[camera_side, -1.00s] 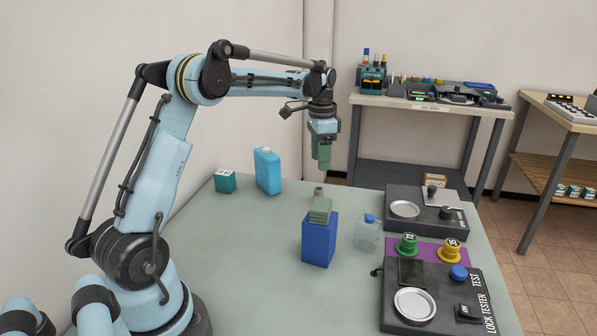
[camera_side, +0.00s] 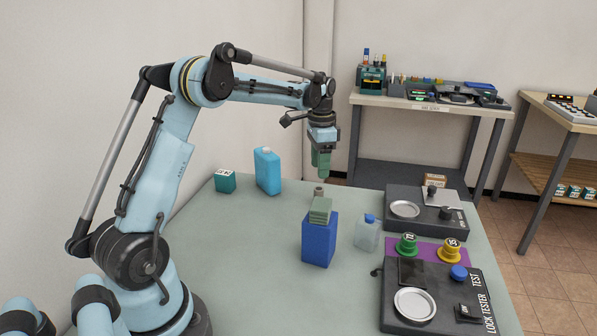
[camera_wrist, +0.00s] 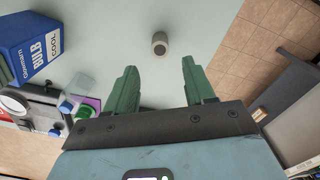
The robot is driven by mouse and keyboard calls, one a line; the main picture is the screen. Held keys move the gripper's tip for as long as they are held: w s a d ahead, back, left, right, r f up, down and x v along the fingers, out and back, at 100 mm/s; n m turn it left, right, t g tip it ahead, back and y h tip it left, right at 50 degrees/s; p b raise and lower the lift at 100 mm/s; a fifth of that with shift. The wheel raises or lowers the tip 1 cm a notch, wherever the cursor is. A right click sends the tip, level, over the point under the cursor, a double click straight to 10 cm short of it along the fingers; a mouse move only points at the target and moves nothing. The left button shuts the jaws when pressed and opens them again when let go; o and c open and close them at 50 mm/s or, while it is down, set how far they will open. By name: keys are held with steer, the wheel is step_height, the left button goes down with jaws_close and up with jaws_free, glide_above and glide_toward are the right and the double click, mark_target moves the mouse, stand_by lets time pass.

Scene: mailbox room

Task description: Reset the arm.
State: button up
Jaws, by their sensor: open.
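My gripper (camera_side: 320,163) has green fingers and hangs pointing down above the far part of the table. In the wrist view my gripper (camera_wrist: 158,85) has its two fingers spread apart with nothing between them. A small grey cylinder (camera_side: 319,191) stands on the table below the fingers. In the wrist view the cylinder (camera_wrist: 160,43) lies beyond the fingertips, apart from them. My arm reaches out from the left and is bent at the elbow.
On the table (camera_side: 265,225) stand a blue box (camera_side: 319,240) with a green stack (camera_side: 320,210) on top, a clear bottle (camera_side: 367,234), a blue jug (camera_side: 267,171) and a teal cube (camera_side: 225,182). The lock tester (camera_side: 435,300) and another grey device (camera_side: 427,211) are at right.

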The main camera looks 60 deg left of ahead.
mark_target(319, 189)
steer(key=shift+f, duration=3.1)
steer(key=shift+f, duration=0.1)
